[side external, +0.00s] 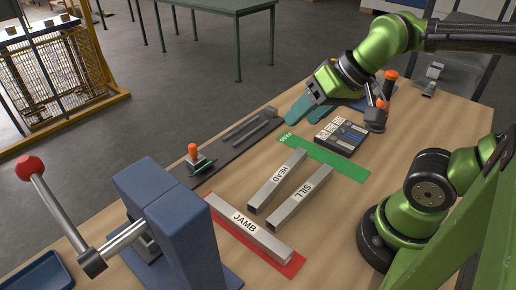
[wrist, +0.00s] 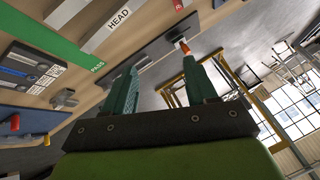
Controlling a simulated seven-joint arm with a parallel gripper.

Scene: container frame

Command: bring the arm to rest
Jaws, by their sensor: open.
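My gripper (side external: 303,116) is at the far edge of the table, with its two teal fingers apart and pointing down to the left. In the wrist view its fingers (wrist: 160,62) are spread with nothing held between them. The arm reaches in from the upper right. The HEAD bar (side external: 277,181) and the SILL bar (side external: 300,197) lie side by side on the table, apart from my gripper. The JAMB bar (side external: 246,226) lies on a red strip (side external: 293,266).
A green PASS strip (side external: 345,174) and a dark labelled box (side external: 341,137) lie near my gripper. A blue clamp (side external: 165,220) with a red-knobbed lever stands front left. Orange-topped items stand at right.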

